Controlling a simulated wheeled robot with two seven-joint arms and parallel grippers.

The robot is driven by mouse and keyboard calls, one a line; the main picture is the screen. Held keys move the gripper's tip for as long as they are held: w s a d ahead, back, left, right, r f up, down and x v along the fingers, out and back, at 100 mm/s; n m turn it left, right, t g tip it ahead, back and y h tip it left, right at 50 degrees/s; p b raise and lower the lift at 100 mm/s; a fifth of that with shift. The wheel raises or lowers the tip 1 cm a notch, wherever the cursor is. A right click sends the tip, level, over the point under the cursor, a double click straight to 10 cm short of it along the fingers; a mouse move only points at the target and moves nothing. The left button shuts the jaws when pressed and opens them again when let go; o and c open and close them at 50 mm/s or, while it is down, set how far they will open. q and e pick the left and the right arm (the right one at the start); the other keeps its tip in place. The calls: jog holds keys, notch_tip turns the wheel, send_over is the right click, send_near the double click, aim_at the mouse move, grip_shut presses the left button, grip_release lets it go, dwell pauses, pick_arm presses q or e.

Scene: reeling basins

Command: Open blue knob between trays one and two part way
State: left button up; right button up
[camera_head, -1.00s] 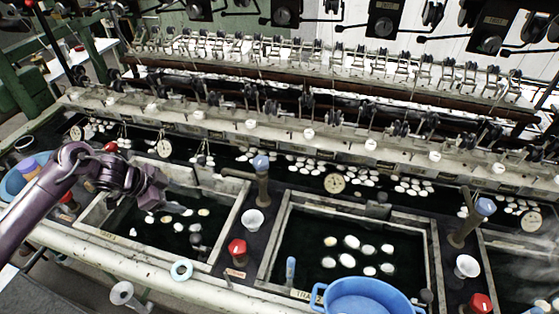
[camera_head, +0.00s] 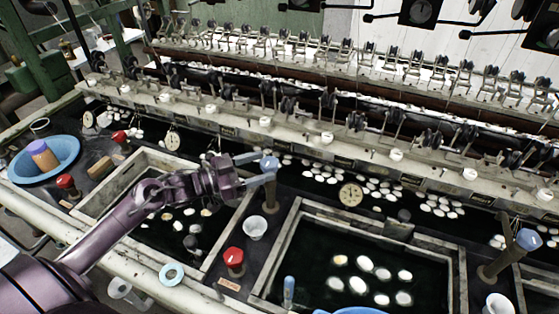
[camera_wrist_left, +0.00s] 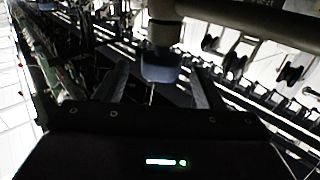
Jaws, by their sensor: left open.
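The blue knob (camera_head: 270,164) caps a brown upright pipe (camera_head: 270,190) between the left tray (camera_head: 219,238) and the middle tray (camera_head: 282,240). My left gripper (camera_head: 259,169) is open and reaches the knob from the left, its fingertips at the knob's sides. In the left wrist view the blue knob (camera_wrist_left: 160,65) lies between the two spread fingers (camera_wrist_left: 158,88); I cannot tell whether either touches it. My left arm covers part of the left tray. My right gripper is not in view.
A red knob (camera_head: 234,258) and a white cup (camera_head: 255,228) stand on the ledge between the trays. Another blue knob (camera_head: 528,240) stands at the right. Reeling machinery (camera_head: 330,100) runs behind. White cocoons float in the dark water.

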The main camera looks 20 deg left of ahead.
aim_at(275, 159)
pick_arm(q)
jog(key=shift+p+x, duration=0.4)
jog(key=shift+x, duration=2.15)
jog(key=shift+f, duration=0.1)
jog(key=c, duration=1)
jog(key=shift+o, duration=0.2)
jog(key=shift+r+n+t+y+p, duration=0.2)
jog(key=shift+n+t+y+p, duration=0.35)
jog(key=shift+p, duration=0.25)
jog(key=n+t+y+p, duration=0.1)
jog(key=y, duration=0.1)
jog(key=n+t+y+p, duration=0.1)
jog(key=y+p, duration=0.1)
jog(key=shift+w+a+n, duration=0.15)
jog(key=shift+a+n, duration=0.05)
jog(key=shift+n, duration=0.15)
jog(key=n+t+y+p, duration=0.1)
jog(key=n+y, duration=0.1)
jog(key=y, duration=0.1)
jog(key=shift+a+f, duration=0.1)
jog(key=shift+a, duration=0.05)
jog(key=shift+w+a+n+t+y+p, duration=0.15)
jog(key=shift+n+y, duration=0.35)
jog(key=shift+y, duration=0.25)
jog(key=shift+s+a+n+t+y+p, duration=0.1)
jog(key=shift+n+y+p, duration=0.05)
jog(key=shift+n+y, duration=0.45)
jog(key=shift+f+y, duration=0.1)
jog(key=shift+y, duration=0.2)
